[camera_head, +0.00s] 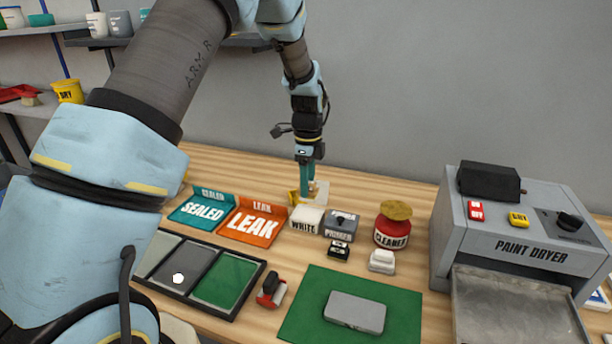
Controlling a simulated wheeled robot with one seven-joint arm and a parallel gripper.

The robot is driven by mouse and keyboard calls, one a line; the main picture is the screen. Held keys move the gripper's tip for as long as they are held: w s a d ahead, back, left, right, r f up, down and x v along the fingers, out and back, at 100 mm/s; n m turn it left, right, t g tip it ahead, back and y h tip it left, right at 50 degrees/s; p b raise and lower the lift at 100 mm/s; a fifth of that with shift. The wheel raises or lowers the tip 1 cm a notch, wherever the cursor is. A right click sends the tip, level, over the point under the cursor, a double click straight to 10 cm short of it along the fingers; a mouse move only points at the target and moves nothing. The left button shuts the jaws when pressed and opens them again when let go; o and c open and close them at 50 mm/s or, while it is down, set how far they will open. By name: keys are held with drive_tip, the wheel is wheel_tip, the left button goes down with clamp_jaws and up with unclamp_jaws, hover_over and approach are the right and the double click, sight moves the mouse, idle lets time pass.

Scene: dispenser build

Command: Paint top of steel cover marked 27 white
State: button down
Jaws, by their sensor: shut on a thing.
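A grey steel cover (355,311) lies flat on a green mat (300,318) at the front. No number can be read on it. A white container labelled WHITE (307,225) stands left of a grey one labelled PRIMER (341,228). My gripper (307,190), with teal fingers, points down behind the WHITE container, well away from the cover. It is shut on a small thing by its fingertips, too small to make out. Yellow and pale pieces show beside the fingers.
A red-black tool (271,291) lies left. A PAINT DRYER (525,245) stands right. SEALED (203,210) and LEAK (254,224) trays and a divided tray (208,313) are left.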

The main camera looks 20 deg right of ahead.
drive_tip(key=shift+w+d+f, duration=0.1)
drive_tip(key=shift+w+d, duration=0.1)
drive_tip(key=shift+w, duration=0.1)
drive_tip(key=shift+f+b, duration=1.65)
drive_tip(key=shift+f, duration=1.35)
drive_tip(key=shift+f+b, duration=0.3)
drive_tip(key=shift+f, duration=0.15)
drive_tip(key=shift+r+p, duration=2.25)
drive_tip(key=shift+r, duration=1.3)
drive_tip(key=shift+f, duration=0.2)
drive_tip(key=shift+f+b, duration=1.85)
drive_tip(key=shift+f, duration=1.05)
drive_tip(key=shift+f, duration=0.45)
